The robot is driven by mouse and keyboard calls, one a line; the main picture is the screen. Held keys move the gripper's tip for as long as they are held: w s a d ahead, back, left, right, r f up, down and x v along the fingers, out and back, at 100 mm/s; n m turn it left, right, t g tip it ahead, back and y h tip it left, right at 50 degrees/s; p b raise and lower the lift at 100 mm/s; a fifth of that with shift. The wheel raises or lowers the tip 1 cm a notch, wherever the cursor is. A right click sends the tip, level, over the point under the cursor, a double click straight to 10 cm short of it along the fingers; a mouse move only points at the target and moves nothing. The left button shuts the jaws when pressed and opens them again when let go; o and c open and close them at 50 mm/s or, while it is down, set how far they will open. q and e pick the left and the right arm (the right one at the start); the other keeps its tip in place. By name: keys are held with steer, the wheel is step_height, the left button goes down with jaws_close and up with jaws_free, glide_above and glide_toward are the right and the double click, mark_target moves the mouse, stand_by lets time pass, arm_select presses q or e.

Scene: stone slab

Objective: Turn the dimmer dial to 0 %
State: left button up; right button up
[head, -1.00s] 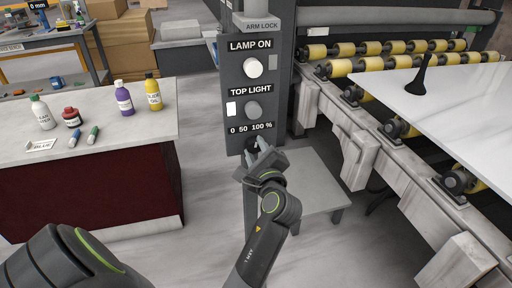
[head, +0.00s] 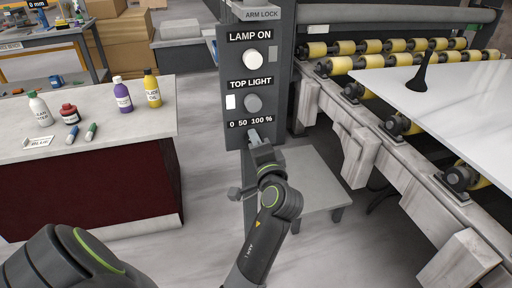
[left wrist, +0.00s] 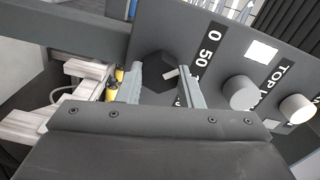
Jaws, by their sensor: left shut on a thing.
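The dimmer dial (left wrist: 156,68) is a dark, faceted knob with a white pointer mark on its face, below the "0 50 100 %" label (head: 250,124) on the grey control panel. In the left wrist view the pointer is on the side of the dial facing the label, but I cannot tell exactly which value it points to. My left gripper (head: 255,138) is at the panel just under the label and hides the dial in the head view. In the left wrist view its two fingers (left wrist: 162,80) stand on either side of the dial, shut on it. My right gripper is not in view.
Above the dial are the round grey TOP LIGHT knob (head: 253,103) and white LAMP ON button (head: 253,58). A roller conveyor with a white slab (head: 462,95) stands on the right. A bench (head: 120,138) with bottles is on the left. A low grey table (head: 314,184) stands behind my arm.

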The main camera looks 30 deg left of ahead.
arm_select(q)
steer(key=shift+n+b, duration=0.65)
steer(key=shift+n, duration=1.15)
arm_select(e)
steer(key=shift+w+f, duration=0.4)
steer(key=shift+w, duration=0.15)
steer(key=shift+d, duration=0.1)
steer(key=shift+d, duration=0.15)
arm_select(q)
steer(key=o, duration=1)
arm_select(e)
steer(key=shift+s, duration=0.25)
